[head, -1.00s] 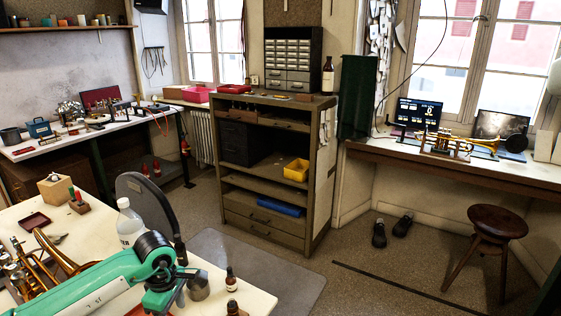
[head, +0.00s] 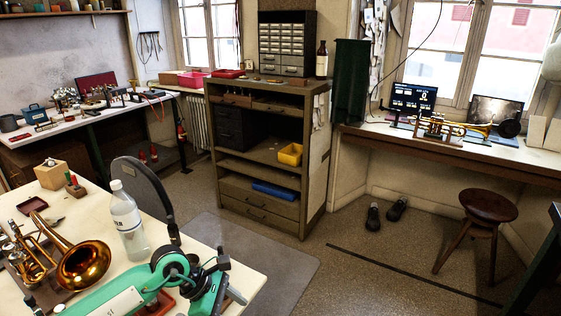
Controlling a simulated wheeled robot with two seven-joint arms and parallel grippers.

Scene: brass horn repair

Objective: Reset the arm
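My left arm (head: 112,298), teal with black joints, comes in from the bottom left over the near white table. Its elbow joint (head: 170,265) is bent, and dark and grey parts at its far end reach the table's right edge. I cannot make out gripper fingers clearly there, so whether it is open or shut is unclear. No held object shows. My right arm and gripper are not in view.
On the near table (head: 105,222) stand a brass horn (head: 84,264), a clear bottle (head: 127,220) and a wooden block (head: 51,174). A shelf cabinet (head: 262,207) and stool (head: 487,207) stand beyond.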

